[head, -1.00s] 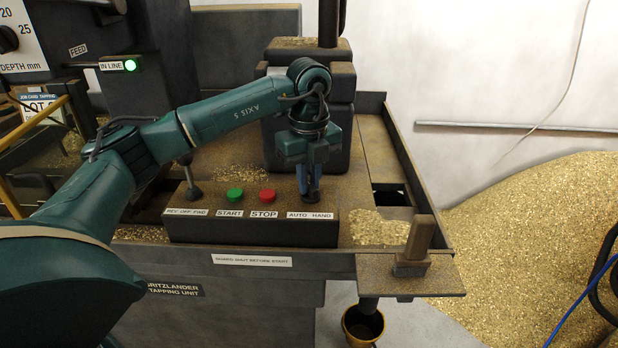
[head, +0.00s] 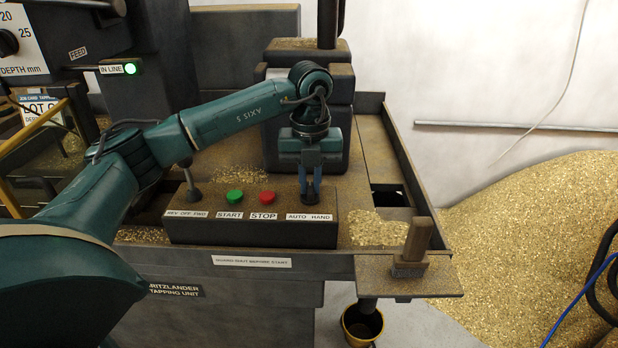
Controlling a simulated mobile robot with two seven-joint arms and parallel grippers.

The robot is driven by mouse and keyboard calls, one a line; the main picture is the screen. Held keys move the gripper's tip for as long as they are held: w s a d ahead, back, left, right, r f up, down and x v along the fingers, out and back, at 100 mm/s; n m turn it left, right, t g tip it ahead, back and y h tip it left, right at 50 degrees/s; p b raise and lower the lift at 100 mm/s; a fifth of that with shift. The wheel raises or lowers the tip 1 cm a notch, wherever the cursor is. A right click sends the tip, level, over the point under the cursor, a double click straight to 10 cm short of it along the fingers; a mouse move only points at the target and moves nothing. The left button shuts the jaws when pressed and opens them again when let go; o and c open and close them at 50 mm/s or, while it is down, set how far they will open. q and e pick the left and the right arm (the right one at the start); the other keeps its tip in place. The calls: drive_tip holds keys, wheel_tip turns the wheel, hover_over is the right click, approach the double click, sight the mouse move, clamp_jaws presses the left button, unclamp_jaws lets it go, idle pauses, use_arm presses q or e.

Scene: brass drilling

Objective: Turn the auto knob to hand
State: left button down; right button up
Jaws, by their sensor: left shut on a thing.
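The auto/hand knob (head: 309,199) is a small dark knob on top of the control box (head: 252,233), at its right end, above the AUTO HAND label (head: 309,217). My left gripper (head: 310,190) points straight down and is shut on this knob. Its blue fingers stand on either side and hide much of it. I cannot tell which way the knob points. My right gripper is not in view.
On the same box are a green START button (head: 235,196), a red STOP button (head: 267,197) and a REV OFF FWD lever (head: 190,185). A small block with an upright post (head: 417,240) stands on the right ledge. Brass chips lie around.

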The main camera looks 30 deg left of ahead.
sight(312, 185)
use_arm(q)
drive_tip(key=m, duration=0.6)
drive_tip(key=shift+d, duration=0.2)
drive_tip(key=shift+m, duration=0.4)
drive_tip(key=c, duration=1.4)
unclamp_jaws()
drive_tip(key=shift+c, duration=0.2)
drive_tip(key=shift+r, duration=0.1)
wheel_tip(312, 185, up, 13)
drive_tip(key=p, duration=0.1)
